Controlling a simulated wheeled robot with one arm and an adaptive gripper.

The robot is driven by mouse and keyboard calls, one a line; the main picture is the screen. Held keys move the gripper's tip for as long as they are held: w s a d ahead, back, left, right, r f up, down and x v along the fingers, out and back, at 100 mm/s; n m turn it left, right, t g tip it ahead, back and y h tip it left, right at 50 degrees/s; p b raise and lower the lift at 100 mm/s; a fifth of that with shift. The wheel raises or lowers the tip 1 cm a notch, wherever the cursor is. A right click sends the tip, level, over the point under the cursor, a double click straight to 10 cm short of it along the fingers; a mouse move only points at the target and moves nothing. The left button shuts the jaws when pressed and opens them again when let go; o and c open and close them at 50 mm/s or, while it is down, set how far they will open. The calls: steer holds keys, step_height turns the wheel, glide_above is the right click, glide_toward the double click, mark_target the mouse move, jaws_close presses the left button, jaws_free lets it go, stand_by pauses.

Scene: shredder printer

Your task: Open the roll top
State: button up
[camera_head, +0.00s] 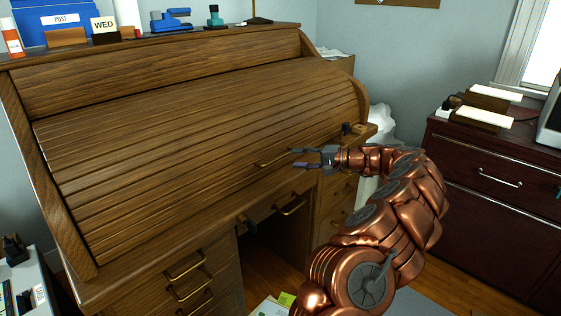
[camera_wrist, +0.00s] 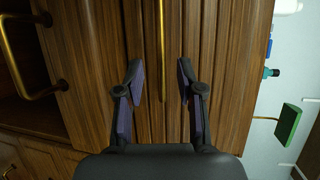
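The closed roll top (camera_head: 190,125) is a brown slatted wooden cover on the desk, lowered to the desk's front. Its long brass handle (camera_head: 272,158) runs along the lower slats. In the wrist view the handle (camera_wrist: 162,45) is a thin upright bar, lying between the lines of my two fingers. My gripper (camera_head: 296,158) is at the handle's right end in the head view, fingers spread and pointing left. In the wrist view my gripper (camera_wrist: 159,75) is open and empty. I cannot tell how far the fingertips are from the bar.
Brass drawer handles (camera_head: 290,206) sit below the roll top. The desk's top shelf holds a blue post tray (camera_head: 60,14), a WED block (camera_head: 104,28) and a blue stapler (camera_head: 170,20). A dark red cabinet (camera_head: 490,165) stands at the right. Papers lie on the floor.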

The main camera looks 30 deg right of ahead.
mark_target(282, 157)
steer(key=x, duration=0.6)
steer(key=shift+w+a, duration=0.25)
steer(key=shift+a, duration=0.1)
jaws_close()
stand_by(0.4)
